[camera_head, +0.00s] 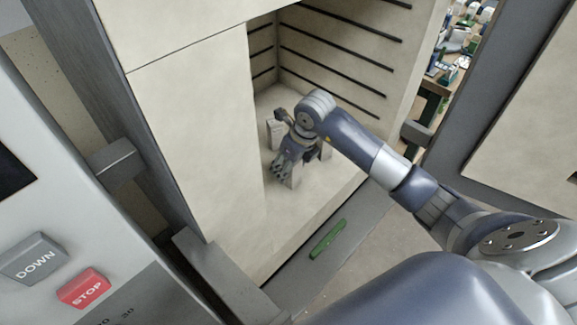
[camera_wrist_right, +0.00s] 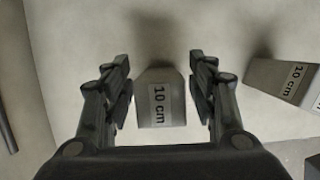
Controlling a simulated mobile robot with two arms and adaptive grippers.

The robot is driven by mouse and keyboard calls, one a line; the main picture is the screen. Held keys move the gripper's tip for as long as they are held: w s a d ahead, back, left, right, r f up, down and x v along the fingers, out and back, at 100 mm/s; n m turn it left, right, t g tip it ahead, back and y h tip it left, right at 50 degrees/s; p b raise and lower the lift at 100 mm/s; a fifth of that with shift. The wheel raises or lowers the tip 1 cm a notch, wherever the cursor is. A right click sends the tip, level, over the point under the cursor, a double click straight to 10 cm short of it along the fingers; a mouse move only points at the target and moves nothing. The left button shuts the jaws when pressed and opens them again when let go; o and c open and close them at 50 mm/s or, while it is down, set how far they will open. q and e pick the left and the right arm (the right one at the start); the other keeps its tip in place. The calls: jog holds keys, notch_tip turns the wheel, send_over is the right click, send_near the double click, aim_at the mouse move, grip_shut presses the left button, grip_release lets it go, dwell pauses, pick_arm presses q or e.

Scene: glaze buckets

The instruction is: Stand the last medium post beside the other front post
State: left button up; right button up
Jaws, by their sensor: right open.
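My right gripper (camera_head: 281,172) reaches into the kiln chamber, low over its pale floor (camera_head: 318,183). In the right wrist view the open fingers (camera_wrist_right: 160,85) stand either side of a grey post marked "10 cm" (camera_wrist_right: 157,115), with a gap on both sides. This post (camera_head: 296,178) shows partly below the gripper in the head view and stands on the floor. A second "10 cm" post (camera_wrist_right: 277,77) stands to the right in the wrist view. In the head view, other posts show behind the gripper (camera_head: 275,132) and right of it (camera_head: 326,151), partly hidden by my arm. My left gripper is out of view.
The kiln's left wall (camera_head: 195,110) stands close beside the gripper. Slotted walls (camera_head: 340,50) rise behind. A green strip (camera_head: 328,239) lies on the grey front ledge. A control panel with DOWN and STOP buttons (camera_head: 83,288) is at lower left.

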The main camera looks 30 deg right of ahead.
jog(key=v, duration=1.1)
